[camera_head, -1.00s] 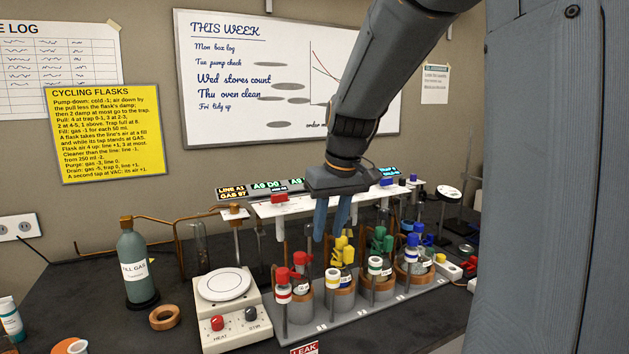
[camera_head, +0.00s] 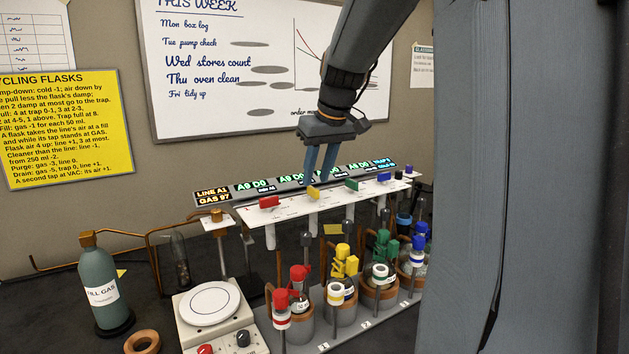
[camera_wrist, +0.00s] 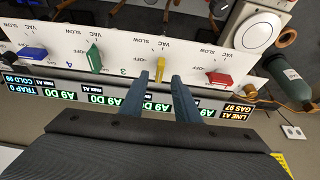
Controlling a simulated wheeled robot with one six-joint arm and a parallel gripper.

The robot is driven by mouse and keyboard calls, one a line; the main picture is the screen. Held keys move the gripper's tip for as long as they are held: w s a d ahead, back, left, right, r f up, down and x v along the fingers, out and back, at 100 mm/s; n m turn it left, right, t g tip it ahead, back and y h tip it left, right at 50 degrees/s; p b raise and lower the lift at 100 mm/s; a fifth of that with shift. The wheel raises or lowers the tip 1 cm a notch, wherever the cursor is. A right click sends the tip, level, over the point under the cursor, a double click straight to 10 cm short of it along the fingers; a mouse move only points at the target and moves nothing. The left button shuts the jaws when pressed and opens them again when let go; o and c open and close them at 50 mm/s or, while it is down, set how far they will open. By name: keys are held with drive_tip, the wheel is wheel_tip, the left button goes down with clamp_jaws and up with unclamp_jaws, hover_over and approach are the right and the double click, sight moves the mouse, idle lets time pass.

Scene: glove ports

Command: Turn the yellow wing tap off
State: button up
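The yellow wing tap (camera_head: 313,192) is on the white panel above the flasks, between the red and green taps. In the wrist view, the yellow tap (camera_wrist: 160,68) points lengthwise towards its VAC label, while the red and blue wings lie crosswise. My gripper (camera_head: 318,182) points down just above the yellow tap. In the wrist view, my gripper (camera_wrist: 160,78) is open, with one fingertip on each side of the yellow wing. A gap shows on both sides, and I see no contact.
The red tap (camera_head: 269,202), green tap (camera_head: 352,185) and blue tap (camera_head: 384,177) share the panel. A lit display strip (camera_head: 290,183) runs close behind it. Flasks with coloured caps stand below in front. A hotplate (camera_head: 210,306) and gas bottle (camera_head: 99,285) are at left.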

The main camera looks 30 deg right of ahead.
sight(314, 188)
drive_tip(key=shift+p+x, duration=0.3)
drive_tip(key=shift+x, duration=1.45)
clamp_jaws()
